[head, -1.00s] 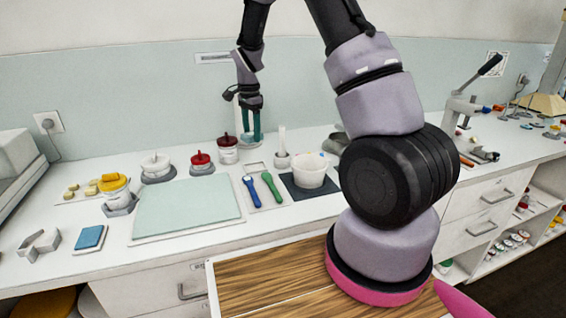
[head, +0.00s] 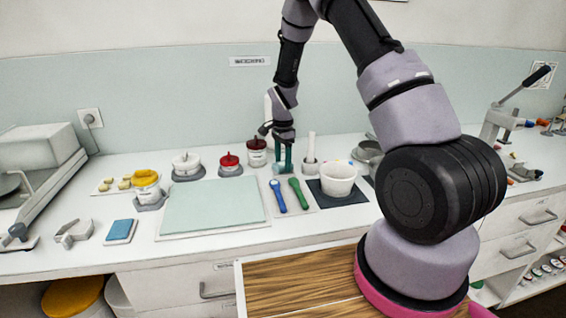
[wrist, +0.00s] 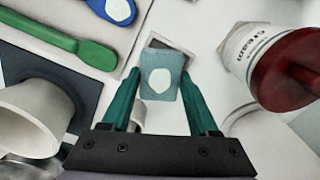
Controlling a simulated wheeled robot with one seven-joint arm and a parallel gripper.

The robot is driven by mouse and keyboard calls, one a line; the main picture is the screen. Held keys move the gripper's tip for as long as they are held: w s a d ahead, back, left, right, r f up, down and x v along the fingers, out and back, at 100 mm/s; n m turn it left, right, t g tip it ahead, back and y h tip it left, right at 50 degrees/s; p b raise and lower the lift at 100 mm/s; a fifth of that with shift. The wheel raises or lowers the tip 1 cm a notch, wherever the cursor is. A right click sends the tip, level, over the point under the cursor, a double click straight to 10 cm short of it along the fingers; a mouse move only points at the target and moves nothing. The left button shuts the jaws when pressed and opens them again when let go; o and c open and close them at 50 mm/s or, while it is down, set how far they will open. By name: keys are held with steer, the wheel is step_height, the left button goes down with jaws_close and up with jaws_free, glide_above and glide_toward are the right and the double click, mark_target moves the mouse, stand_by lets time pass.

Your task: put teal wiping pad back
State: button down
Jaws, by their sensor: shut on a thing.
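The teal wiping pad (wrist: 161,78), a small block with a pale spot on its face, is held between the fingertips of my gripper (wrist: 161,80) in the wrist view. In the head view my gripper (head: 284,163) points down just above the counter, right of a dark-red-lidded jar and behind the blue and green tools. A grey-edged flat square (wrist: 186,52) lies on the counter partly behind the pad. I cannot tell whether the pad touches it.
The red-lidded jar (wrist: 275,65) stands close on the right in the wrist view. The green tool (wrist: 62,38), blue tool (wrist: 115,8) and white cup (wrist: 38,118) are on the left. In the head view a white upright handle (head: 311,146) stands close right of my gripper.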

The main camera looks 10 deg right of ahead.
steer(key=shift+f, duration=0.2)
steer(key=shift+c, duration=0.7)
jaws_free()
